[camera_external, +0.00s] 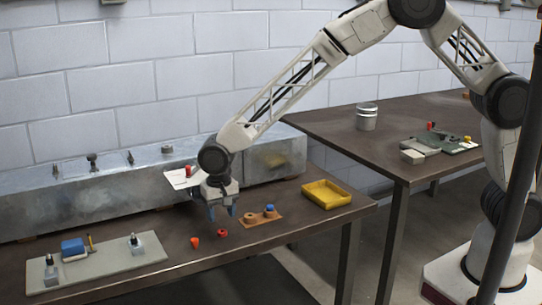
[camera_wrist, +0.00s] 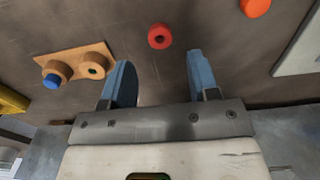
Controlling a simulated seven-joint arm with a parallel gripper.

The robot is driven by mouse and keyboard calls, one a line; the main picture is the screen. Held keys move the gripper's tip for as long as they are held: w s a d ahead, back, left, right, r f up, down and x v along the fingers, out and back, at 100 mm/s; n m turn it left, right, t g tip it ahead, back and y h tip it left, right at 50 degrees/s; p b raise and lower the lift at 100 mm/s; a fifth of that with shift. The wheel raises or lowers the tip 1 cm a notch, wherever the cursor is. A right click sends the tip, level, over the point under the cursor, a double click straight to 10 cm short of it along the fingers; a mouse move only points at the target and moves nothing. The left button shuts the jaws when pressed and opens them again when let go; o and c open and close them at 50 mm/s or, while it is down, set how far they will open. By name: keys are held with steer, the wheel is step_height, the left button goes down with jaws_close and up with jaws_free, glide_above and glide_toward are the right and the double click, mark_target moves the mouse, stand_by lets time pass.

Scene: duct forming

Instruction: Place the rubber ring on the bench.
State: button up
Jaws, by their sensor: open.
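The rubber ring (camera_external: 222,233) is red and lies on the dark brown bench (camera_external: 283,231). In the wrist view the ring (camera_wrist: 151,40) shows a small dark hole and lies flat on the bench top, beyond the gap between the fingertips. My gripper (camera_external: 221,213) points down above the bench, just behind the ring in the external view. Its two blue fingers are apart with nothing between them, as the wrist view (camera_wrist: 160,62) also shows. The gripper does not appear to touch the ring.
An orange piece (camera_external: 195,242) lies left of the ring. A wooden holder (camera_external: 261,217) with a blue-topped peg stands to the right, then a yellow tray (camera_external: 326,194). A grey-green board (camera_external: 97,268) with fixtures lies at left. A long metal duct (camera_external: 110,192) runs behind.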

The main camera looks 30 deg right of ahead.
step_height(320, 180, up, 7)
stand_by(0.4)
stand_by(0.9)
